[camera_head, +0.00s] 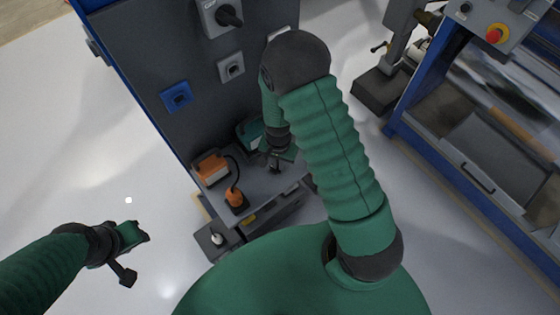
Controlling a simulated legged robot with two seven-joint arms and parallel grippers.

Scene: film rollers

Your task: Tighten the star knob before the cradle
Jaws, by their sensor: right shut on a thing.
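My right arm reaches over the grey shelf of the dark cabinet. Its gripper (275,164) points down at the shelf and is shut on a small dark part, taken as the star knob. The knob's star shape cannot be made out at this size, and the gripper and arm hide much of it. A teal block (250,132) lies just left of the gripper, partly behind it; I cannot tell whether it belongs to the cradle. My left gripper (137,259) is at the lower left, over bare floor, open and empty, well away from the shelf.
On the shelf, an orange-and-white box (211,169) and an orange piece with a black cable (236,199) stand left of my right gripper. A blue-framed machine (470,190) stands at right.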

